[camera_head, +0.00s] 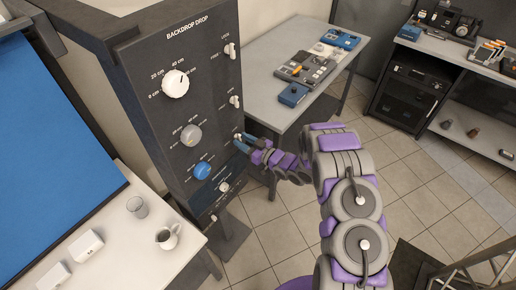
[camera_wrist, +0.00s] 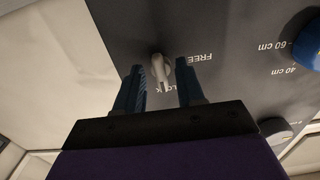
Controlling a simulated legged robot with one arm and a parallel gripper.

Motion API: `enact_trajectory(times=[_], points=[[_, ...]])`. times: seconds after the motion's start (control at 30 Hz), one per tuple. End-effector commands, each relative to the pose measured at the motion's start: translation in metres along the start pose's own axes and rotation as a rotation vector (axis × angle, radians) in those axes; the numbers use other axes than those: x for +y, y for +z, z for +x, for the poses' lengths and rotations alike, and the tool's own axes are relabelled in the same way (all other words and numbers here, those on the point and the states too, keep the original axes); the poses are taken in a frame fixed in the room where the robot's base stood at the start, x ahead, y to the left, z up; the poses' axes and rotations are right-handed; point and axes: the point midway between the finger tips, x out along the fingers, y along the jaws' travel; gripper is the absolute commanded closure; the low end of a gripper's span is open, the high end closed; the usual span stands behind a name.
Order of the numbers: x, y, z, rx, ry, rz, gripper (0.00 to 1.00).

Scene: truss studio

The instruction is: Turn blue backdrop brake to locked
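The dark BACKDROP DROP panel (camera_head: 205,112) carries a blue dial (camera_head: 202,170) low on its face. The blue dial also shows at the right of the wrist view (camera_wrist: 308,48). A small pale brake lever (camera_wrist: 158,70) stands beside FREE and LOCK lettering, upside down in the wrist view. My gripper (camera_head: 241,141) is at the panel's right edge, level with the lower controls. In the wrist view its two blue fingers (camera_wrist: 160,88) are apart, with the lever showing in the gap between them. I cannot tell whether a finger touches the lever, or its exact setting.
A white dial (camera_head: 175,83) and a grey dial (camera_head: 190,135) sit above the blue one, with levers (camera_head: 230,50) to their right. A table with devices (camera_head: 340,68) stands behind my gripper. A white table (camera_head: 120,245) with cups is at lower left.

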Motion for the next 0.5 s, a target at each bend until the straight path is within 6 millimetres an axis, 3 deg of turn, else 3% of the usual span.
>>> enact_trajectory(times=[0.5], points=[[0.002, 0.002, -0.100, -0.002, 0.004, 0.002, 0.62]])
